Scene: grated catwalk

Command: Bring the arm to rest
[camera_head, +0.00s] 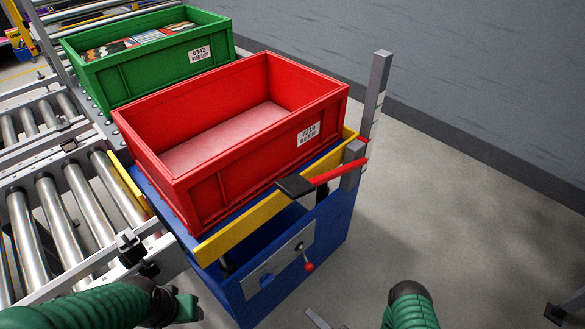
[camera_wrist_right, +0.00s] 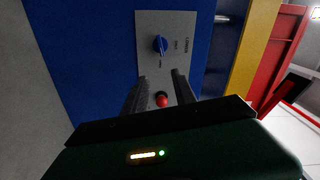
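My right gripper (camera_wrist_right: 158,80) is open in the right wrist view. Its two dark fingers stand apart, pointing at a grey control panel (camera_wrist_right: 180,20) on a blue stand. Between the fingers shows a red ball knob (camera_wrist_right: 162,99); whether they touch it is unclear. A blue rotary switch (camera_wrist_right: 160,44) sits beyond the fingertips. In the head view the panel (camera_head: 284,268) and red knob (camera_head: 309,267) are visible, and part of my green right arm shows at the bottom. My green ribbed left arm enters bottom left; its fingers cannot be made out.
An empty red crate (camera_head: 238,148) stands on the blue stand (camera_head: 320,240), behind a yellow rail (camera_head: 270,208). A green crate (camera_head: 150,60) holding items stands behind it. Roller conveyors (camera_head: 75,215) lie left. A grey post (camera_head: 376,90) rises at right.

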